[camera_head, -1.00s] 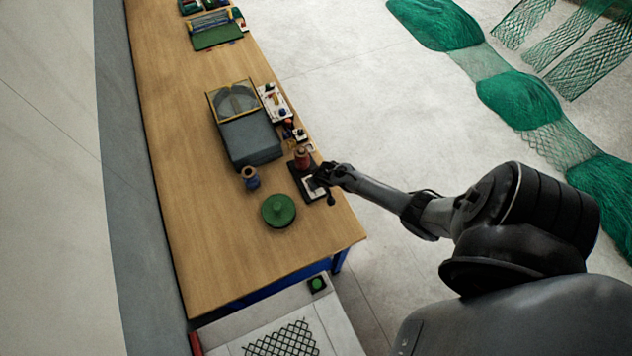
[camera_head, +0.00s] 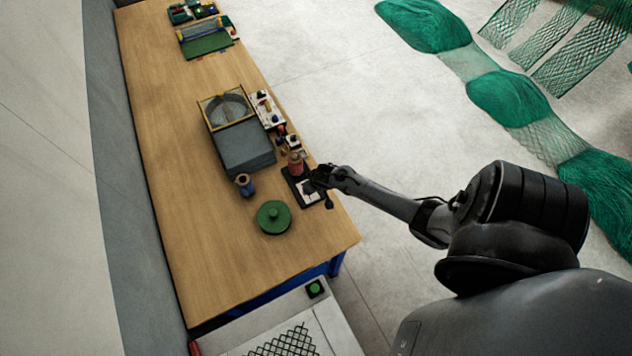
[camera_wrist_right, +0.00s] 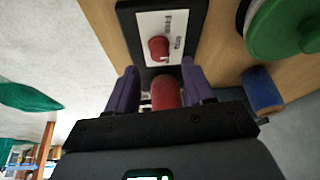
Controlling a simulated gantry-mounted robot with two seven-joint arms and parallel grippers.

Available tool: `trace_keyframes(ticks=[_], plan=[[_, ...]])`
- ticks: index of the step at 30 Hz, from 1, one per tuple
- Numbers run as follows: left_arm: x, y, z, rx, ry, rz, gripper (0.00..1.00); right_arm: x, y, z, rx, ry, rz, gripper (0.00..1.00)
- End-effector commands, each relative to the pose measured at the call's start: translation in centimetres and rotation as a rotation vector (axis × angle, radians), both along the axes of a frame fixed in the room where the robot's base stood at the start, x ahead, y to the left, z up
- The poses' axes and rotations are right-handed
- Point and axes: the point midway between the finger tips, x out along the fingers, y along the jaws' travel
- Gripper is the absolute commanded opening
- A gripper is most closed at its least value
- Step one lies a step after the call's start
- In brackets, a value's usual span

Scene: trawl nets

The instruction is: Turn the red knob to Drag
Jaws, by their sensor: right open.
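The red knob (camera_wrist_right: 159,47) sits on a white panel (camera_wrist_right: 177,22) set in a black plate, in the right wrist view. The panel's small lettering is too small to read. A larger red cylinder (camera_wrist_right: 166,93) stands between the two purple fingers of my right gripper (camera_wrist_right: 160,80), with gaps at its sides. The gripper is open, and the knob lies just beyond the fingertips. In the head view my right gripper (camera_head: 316,178) is over the black plate (camera_head: 293,187) near the bench's right edge. The red cylinder (camera_head: 296,162) shows beside it. My left gripper is not in view.
A green round lidded object (camera_head: 273,217) and a blue spool (camera_head: 244,185) stand left of the plate on the wooden bench (camera_head: 210,265). A grey box (camera_head: 245,148) and small parts lie behind. Green nets (camera_head: 510,98) lie on the floor at right.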

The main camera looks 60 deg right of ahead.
Motion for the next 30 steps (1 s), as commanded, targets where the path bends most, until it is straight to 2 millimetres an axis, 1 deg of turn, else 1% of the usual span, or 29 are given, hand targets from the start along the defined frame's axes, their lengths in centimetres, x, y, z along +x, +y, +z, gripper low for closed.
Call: trace_keyframes(ticks=[1, 6, 13, 18, 30], plan=[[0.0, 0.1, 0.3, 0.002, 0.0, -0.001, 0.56, -0.4, 0.2, 0.8, -0.001, 0.0, 0.002, 0.52], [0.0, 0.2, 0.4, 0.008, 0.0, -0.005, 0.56, -1.2, 0.6, 3.1, 0.0, -0.001, 0.0, 0.52], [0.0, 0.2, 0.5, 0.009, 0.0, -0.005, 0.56, -1.9, 1.0, 5.2, 0.0, 0.0, 0.001, 0.52], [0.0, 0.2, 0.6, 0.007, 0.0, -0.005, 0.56, -2.2, 1.2, 5.9, -0.001, -0.001, 0.001, 0.52], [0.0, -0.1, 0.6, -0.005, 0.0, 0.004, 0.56, -2.2, 1.2, 6.0, -0.001, 0.001, 0.001, 0.52]])
